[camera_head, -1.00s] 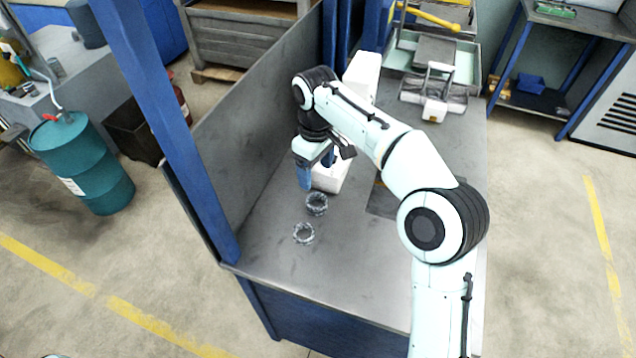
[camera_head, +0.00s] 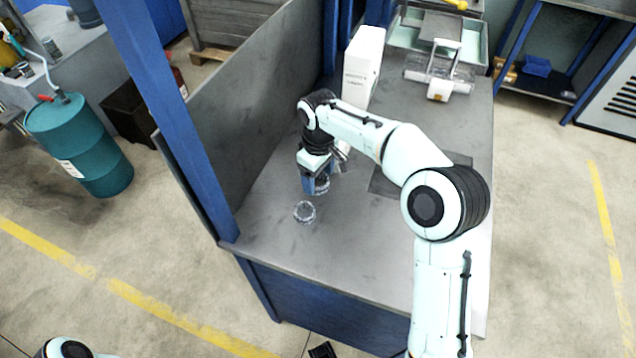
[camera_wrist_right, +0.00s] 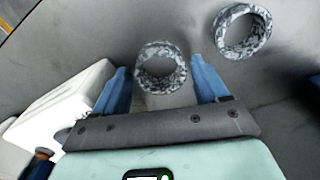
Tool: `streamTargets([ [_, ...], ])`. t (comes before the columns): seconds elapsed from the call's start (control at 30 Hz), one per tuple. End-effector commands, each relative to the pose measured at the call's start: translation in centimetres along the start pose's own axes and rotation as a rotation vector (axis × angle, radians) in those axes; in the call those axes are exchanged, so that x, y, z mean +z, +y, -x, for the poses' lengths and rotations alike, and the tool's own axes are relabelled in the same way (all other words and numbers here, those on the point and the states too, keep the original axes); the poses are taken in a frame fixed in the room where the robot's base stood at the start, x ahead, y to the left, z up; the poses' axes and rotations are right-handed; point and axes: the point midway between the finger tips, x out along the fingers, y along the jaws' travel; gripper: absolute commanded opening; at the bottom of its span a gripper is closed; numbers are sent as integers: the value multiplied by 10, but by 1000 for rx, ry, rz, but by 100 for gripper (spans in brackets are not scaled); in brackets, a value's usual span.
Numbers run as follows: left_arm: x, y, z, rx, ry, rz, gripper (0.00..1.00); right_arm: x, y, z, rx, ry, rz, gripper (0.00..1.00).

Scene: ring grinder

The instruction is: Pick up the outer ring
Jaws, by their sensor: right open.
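Two grey speckled rings lie on the metal table. In the head view the nearer ring (camera_head: 305,219) lies clear, and the farther ring (camera_head: 324,188) is partly hidden by my right gripper (camera_head: 313,187). In the right wrist view one ring (camera_wrist_right: 160,48) shows between the two blue fingers of my right gripper (camera_wrist_right: 160,68), which is open. The other ring (camera_wrist_right: 263,30) is beyond the right finger, apart from it. How far the fingertips are above the table is hard to tell. I cannot tell which ring is the outer one. My left gripper is not seen.
A white box (camera_head: 362,65) stands on the table behind my right gripper and also shows at the left in the wrist view (camera_wrist_right: 62,105). A grey panel (camera_head: 225,110) and a blue post (camera_head: 150,100) border the table's left side. The table front (camera_head: 340,270) is clear.

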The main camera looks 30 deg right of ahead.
Motion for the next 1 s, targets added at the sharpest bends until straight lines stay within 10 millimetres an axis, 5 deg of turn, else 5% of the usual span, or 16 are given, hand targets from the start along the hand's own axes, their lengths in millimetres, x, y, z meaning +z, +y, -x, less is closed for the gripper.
streamTargets([
  [0.37,0,-1,-2,0,0,0,43,0,0,-13,0,1,0,70],
  [0.5,0,-1,-2,0,0,0,43,0,0,-13,0,1,0,24],
  [1.0,0,0,1,0,0,0,43,-1,0,4,1,4,0,24],
])
